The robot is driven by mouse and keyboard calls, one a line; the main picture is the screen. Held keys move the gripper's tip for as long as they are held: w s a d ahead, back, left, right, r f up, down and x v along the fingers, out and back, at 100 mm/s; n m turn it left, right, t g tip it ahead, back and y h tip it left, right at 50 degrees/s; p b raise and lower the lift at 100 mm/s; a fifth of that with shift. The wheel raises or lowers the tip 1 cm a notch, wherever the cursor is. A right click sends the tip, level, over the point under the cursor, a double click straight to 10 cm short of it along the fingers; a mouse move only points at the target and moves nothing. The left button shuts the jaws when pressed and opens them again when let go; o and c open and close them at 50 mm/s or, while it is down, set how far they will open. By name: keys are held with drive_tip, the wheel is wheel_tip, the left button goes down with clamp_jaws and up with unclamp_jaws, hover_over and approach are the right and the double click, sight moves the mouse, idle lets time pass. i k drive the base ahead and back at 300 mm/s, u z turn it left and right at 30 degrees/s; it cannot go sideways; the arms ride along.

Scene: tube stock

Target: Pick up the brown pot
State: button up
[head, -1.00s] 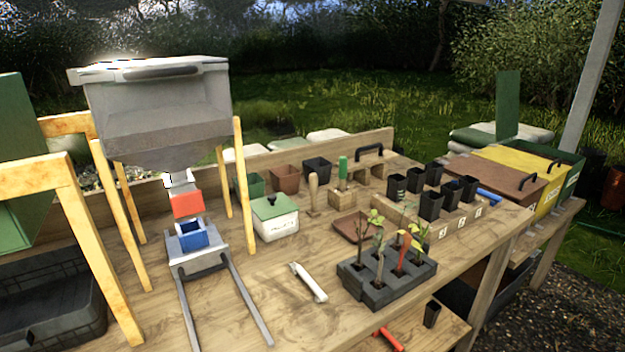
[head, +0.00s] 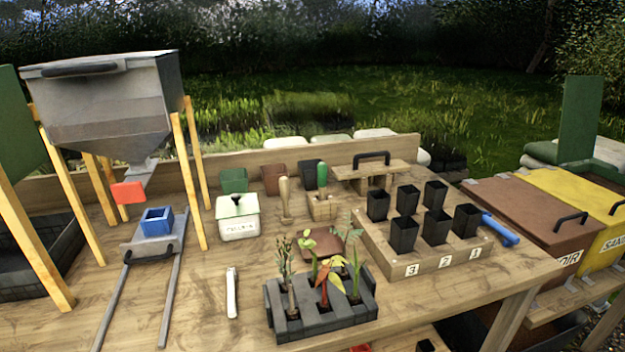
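The brown pot (head: 273,178) stands upright at the back of the wooden bench, near the back board. It sits between a green pot (head: 234,180) on its left and a black pot (head: 310,173) on its right. The tool handles in front partly cover its right side. A brown saucer-like tray (head: 321,244) lies nearer, behind the seedling tray. My gripper is not in view.
A wooden dibber (head: 285,200) and a green-handled tool (head: 322,178) stand in front of the pots. A white lidded box (head: 238,218) is front left. A seedling tray (head: 290,325), a numbered rack (head: 440,262) of black pots and a hopper (head: 105,105) surround the area.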

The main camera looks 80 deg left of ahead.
sight(275, 180)
drive_tip(key=i, duration=2.4)
drive_tip(key=u, duration=3.85)
drive_tip(key=i, duration=1.05)
drive_tip(key=u, duration=0.05)
